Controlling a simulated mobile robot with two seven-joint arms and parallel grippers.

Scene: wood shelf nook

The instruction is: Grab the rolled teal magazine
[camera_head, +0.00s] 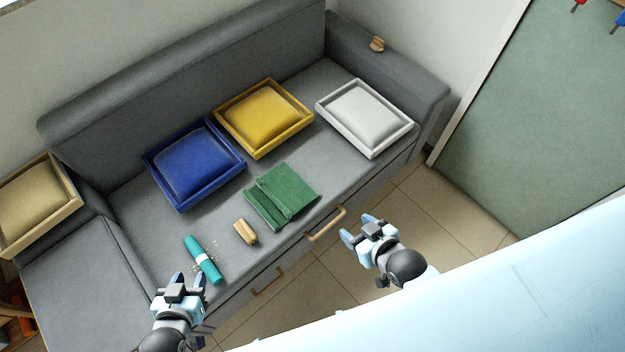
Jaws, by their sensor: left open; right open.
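The rolled teal magazine (209,270) lies on the grey sofa seat near its front edge, at lower left. It is a teal tube with a white band around its middle and lies slanted. My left gripper (184,277) is open and empty, just below and left of the magazine's lower end in the picture. I cannot tell whether it touches the magazine. My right gripper (358,227) is open and empty, in front of the sofa over the tiled floor, well to the right of the magazine.
A small wooden brush-like block (245,231) and a folded green cloth (281,195) lie right of the magazine. Blue (195,163), yellow (263,117) and white (365,117) cushioned trays stand behind. Crumbs lie by the magazine. A wooden handle (327,224) juts from the sofa front.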

